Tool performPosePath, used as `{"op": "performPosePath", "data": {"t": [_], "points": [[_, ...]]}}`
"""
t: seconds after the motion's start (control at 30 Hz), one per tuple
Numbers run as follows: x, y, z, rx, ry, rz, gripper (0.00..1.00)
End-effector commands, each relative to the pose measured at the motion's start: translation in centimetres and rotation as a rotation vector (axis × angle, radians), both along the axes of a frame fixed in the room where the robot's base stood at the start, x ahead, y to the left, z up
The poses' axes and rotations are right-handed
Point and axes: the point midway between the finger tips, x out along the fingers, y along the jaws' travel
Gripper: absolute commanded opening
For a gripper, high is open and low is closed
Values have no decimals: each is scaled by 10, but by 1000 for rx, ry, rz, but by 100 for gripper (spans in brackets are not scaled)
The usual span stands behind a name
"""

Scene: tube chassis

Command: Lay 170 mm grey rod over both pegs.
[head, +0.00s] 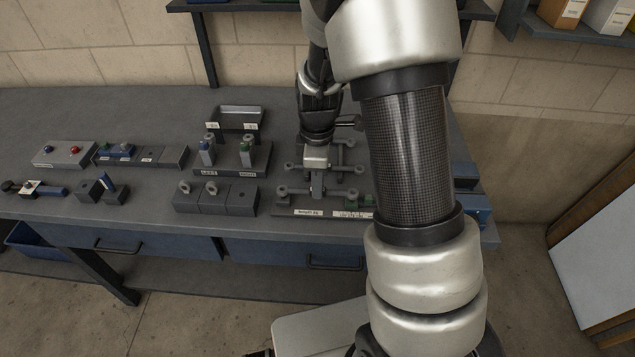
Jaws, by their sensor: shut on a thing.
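My gripper (317,190) points down over the dark chassis board (300,228) at the right part of the bench. Its fingers are shut on a grey rod (298,191), which runs left to right near the board's front. A round grey peg end (282,191) shows at the rod's left, and another (352,195) at its right, beside a green part. Whether the rod rests on these pegs or is held just above them is too small to tell. My gripper hides the rod's middle.
Behind the rod, the board carries more grey rods and knobs (340,143). My arm hides the board's right side.

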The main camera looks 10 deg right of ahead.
Motion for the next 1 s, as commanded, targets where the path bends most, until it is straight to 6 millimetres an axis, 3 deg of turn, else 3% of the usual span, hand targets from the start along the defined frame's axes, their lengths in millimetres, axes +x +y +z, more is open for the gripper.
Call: {"op": "performPosePath", "data": {"t": [0.73, 0.77, 0.87, 1.0], "points": [[0, 0, -17, 0, 0, 1, 0], [0, 0, -17, 0, 0, 1, 19], [0, 0, -17, 0, 0, 1, 35], [0, 0, -17, 0, 0, 1, 35]]}}
